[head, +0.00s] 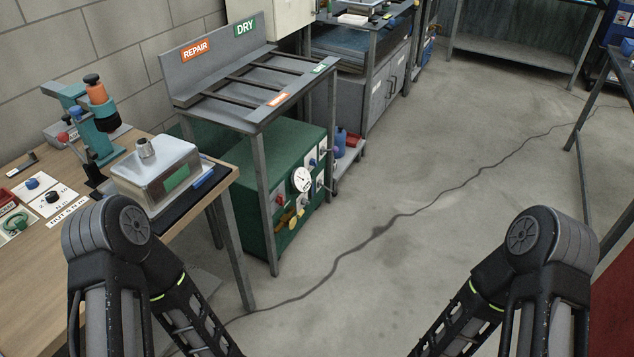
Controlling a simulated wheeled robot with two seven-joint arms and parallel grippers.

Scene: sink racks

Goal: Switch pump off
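A green cabinet-like unit (258,165), which looks like the pump, stands on the floor under the grey metal rack table. Its front face carries a round white gauge (301,179) and several small switches or knobs on pale plates. A red-tipped knob (278,200) and yellow-and-red fittings (290,217) sit lower on that face. The switch positions are too small to read. Both my arms show only as dark upper links at the bottom left and bottom right. My grippers are outside the frame, and both arms are well short of the unit.
The grey rack table (262,112), with REPAIR and DRY signs, overhangs the green unit; its front leg (265,205) stands before it. A wooden bench (40,255) with a scale (157,172) and press (98,115) is at left. The concrete floor (400,230) is clear.

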